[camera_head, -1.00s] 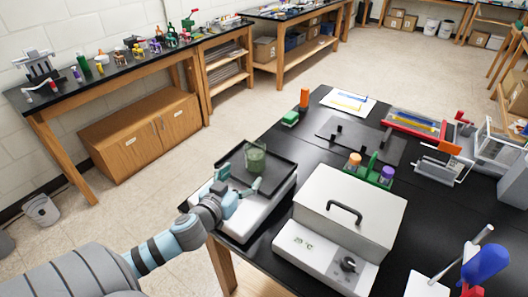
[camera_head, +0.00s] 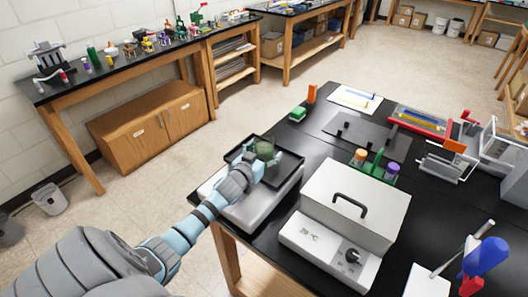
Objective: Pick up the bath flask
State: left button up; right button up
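The bath flask, a translucent green vessel (camera_head: 265,149), stands upright in the black tray (camera_head: 291,166) on top of the pale box-shaped unit (camera_head: 262,211) at the table's left end. My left gripper (camera_head: 254,161) is right at the flask, on its near left side, with its fingers beside the flask's lower part. The fingers are small and partly hidden by the gripper's body, so I cannot tell whether they touch or grip it. My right gripper is not in view.
A white lidded water bath (camera_head: 357,197) with a black handle stands to the right of the tray. A green rack (camera_head: 375,166) with orange and purple-capped items is behind it. An orange object (camera_head: 312,93) stands at the far left edge. The black tabletop between them is partly free.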

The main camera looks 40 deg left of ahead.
pick_arm(q)
jog(key=c, duration=1.3)
jog(key=shift+r, duration=0.15)
